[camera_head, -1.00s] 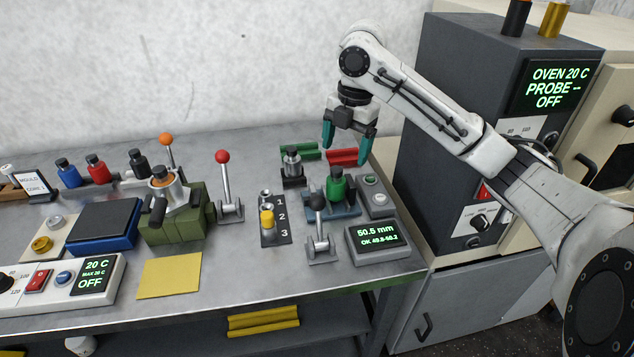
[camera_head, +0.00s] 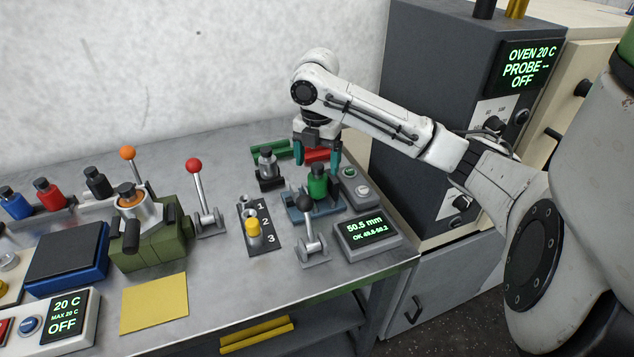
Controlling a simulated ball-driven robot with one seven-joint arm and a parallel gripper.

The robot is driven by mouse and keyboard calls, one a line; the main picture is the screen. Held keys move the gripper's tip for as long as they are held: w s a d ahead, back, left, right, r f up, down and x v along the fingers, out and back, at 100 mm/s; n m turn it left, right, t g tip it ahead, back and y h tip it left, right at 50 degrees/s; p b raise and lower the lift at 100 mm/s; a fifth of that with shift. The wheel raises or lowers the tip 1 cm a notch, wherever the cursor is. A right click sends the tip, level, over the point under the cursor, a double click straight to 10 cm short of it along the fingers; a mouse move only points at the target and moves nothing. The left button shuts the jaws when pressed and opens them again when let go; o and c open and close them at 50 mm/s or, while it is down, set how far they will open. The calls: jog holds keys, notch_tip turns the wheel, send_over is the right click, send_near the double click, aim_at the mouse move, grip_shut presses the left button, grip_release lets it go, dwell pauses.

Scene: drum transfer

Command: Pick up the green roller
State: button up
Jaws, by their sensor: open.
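The green roller (camera_head: 317,183) stands upright in a blue-grey fixture (camera_head: 300,208) at the right part of the bench, with a dark top end. My gripper (camera_head: 317,167) has teal fingers and is open. It is just behind and above the green roller in the picture, with one finger to the left and one to the right. The roller hides part of the space between the fingers, so I cannot tell whether the gripper touches it.
A black-knobbed lever (camera_head: 308,230) and a gauge reading 50.5 mm (camera_head: 368,233) stand in front. A steel roller (camera_head: 267,161) stands at left. Red (camera_head: 318,154) and green (camera_head: 268,150) trays lie behind. The oven (camera_head: 420,110) rises at right.

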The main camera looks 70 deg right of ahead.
aim_at(317, 165)
jog(key=shift+f, duration=1.6)
jog(key=shift+r, duration=0.1)
jog(key=c, duration=1.4)
